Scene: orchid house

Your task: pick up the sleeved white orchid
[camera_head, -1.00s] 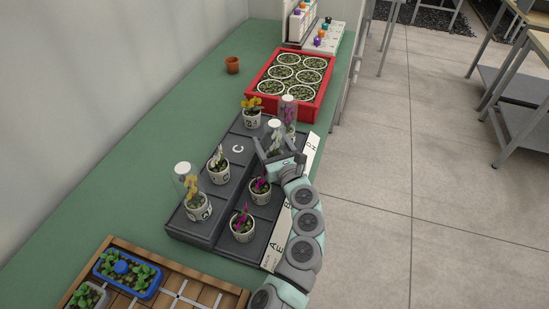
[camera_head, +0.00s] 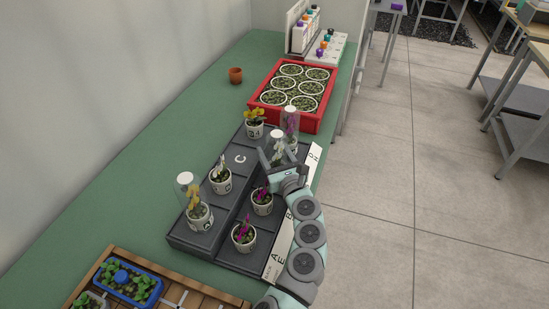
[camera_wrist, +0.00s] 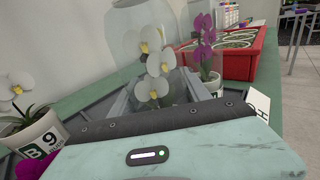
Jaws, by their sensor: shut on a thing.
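The sleeved white orchid (camera_head: 277,146) stands upright in a clear sleeve on the right side of the dark tray. In the wrist view its white blooms (camera_wrist: 153,62) show through the sleeve straight ahead. My gripper (camera_head: 277,160) reaches it from the near side, its fingers around its lower part. In the wrist view the jaws (camera_wrist: 153,98) are shut on it. Its pot is hidden behind my gripper. An unsleeved white orchid (camera_head: 220,176) stands to the left; in the wrist view its pot (camera_wrist: 38,140) carries "B 9".
A sleeved magenta orchid (camera_head: 290,125) stands just behind, close to the held one. Other potted orchids fill the dark tray (camera_head: 189,243). A red crate (camera_head: 262,114) of pots lies beyond. Green bench is free on the left, near a small terracotta pot (camera_head: 235,75).

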